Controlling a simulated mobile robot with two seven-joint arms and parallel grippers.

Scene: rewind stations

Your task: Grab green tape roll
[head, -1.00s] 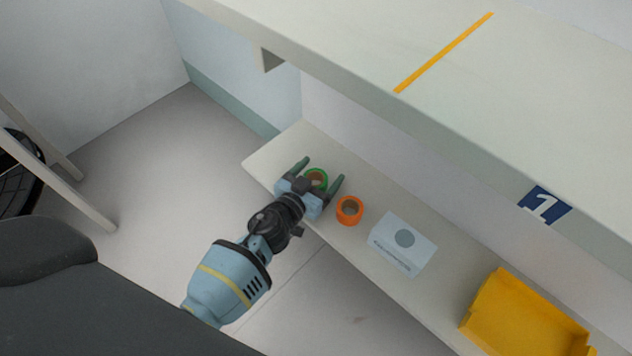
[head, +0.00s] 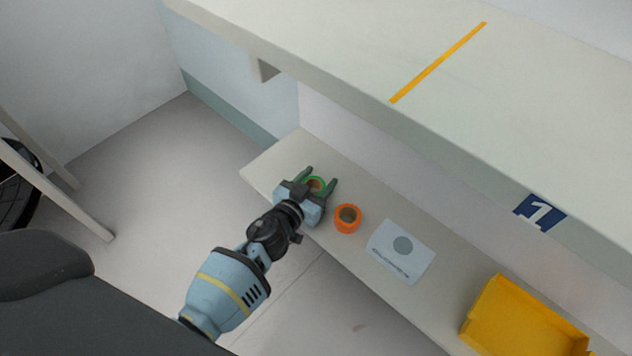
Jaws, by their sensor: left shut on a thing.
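The green tape roll (head: 317,182) is at the left end of the lower shelf, between the fingers of my left gripper (head: 320,178). The gripper is shut on the roll, one finger on each side; its palm hides the near part of the roll. I cannot tell whether the roll still touches the shelf. My right gripper is not in view.
An orange tape roll (head: 347,218) stands on the lower shelf (head: 376,206) close to the right of my left gripper. A white card with a grey disc (head: 401,250) and a yellow bin (head: 523,324) lie further right. The upper shelf (head: 360,65) overhangs behind.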

